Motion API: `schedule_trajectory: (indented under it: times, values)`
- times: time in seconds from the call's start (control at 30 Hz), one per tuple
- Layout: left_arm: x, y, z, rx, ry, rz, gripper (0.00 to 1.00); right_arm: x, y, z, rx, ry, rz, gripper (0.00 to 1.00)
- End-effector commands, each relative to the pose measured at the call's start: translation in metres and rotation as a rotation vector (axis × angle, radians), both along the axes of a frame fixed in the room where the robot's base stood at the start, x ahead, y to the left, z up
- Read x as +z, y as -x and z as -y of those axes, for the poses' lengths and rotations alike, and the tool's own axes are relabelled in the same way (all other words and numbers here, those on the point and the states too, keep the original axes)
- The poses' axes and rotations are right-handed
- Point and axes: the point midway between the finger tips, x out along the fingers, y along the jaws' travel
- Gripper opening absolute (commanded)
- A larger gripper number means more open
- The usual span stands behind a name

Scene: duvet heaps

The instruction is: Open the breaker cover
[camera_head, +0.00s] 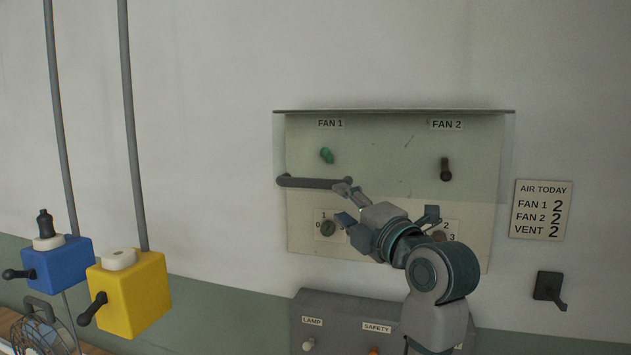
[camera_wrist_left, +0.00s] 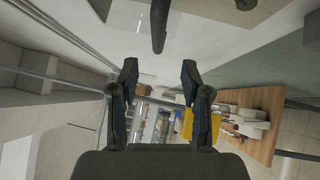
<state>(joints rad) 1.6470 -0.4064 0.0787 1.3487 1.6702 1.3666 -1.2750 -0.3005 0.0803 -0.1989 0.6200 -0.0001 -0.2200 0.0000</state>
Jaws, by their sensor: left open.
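The breaker cover (camera_head: 395,140) is a clear sheet hanging from a dark top edge over the upper part of a pale panel (camera_head: 305,243). I cannot tell whether its lower edge touches the panel. A dark bar handle (camera_head: 300,182) runs along its lower left. My left gripper (camera_head: 343,204) is open and empty, its fingertips close to the handle's right end. In the left wrist view, the open fingers (camera_wrist_left: 160,80) point toward a dark bar (camera_wrist_left: 158,25), apparently the handle, with a gap between. My right gripper is not in view.
Behind the cover are a green switch (camera_head: 327,155) and a black switch (camera_head: 446,170). Dials sit below, partly hidden by my arm. A grey box (camera_head: 310,320) with lamp and safety controls is lower. Blue (camera_head: 62,262) and yellow (camera_head: 138,293) boxes are left; a sign (camera_head: 541,210) is right.

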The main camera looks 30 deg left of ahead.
Motion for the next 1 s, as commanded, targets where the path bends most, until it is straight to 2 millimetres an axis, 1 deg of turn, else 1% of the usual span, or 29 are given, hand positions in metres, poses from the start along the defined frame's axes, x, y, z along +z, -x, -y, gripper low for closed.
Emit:
schedule_trajectory:
  times: [0.03, 0.1, 0.3, 0.5, 0.7, 0.93, 0.97, 1.0]
  values:
    - [0.005, -0.006, -0.011, 0.001, 0.002, -0.001, 0.47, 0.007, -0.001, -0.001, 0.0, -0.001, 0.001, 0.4]
    - [0.008, -0.014, -0.025, 0.0, 0.002, 0.0, 0.47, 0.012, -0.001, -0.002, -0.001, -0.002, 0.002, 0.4]
    - [0.015, -0.038, -0.061, 0.003, -0.003, 0.0, 0.47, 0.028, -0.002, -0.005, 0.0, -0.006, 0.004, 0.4]
    - [0.018, -0.055, -0.088, 0.003, -0.005, 0.0, 0.47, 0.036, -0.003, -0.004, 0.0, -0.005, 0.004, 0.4]
    - [0.018, -0.061, -0.098, 0.001, -0.004, 0.0, 0.47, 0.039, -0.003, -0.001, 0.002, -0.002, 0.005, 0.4]
    - [0.017, -0.061, -0.099, 0.001, -0.004, 0.001, 0.47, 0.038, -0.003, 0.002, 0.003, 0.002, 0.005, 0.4]
    - [0.017, -0.061, -0.099, 0.001, -0.004, 0.001, 0.45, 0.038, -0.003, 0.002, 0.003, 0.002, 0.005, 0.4]
    - [0.017, -0.061, -0.099, 0.001, -0.004, 0.001, 0.35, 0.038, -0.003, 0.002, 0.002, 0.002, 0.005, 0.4]
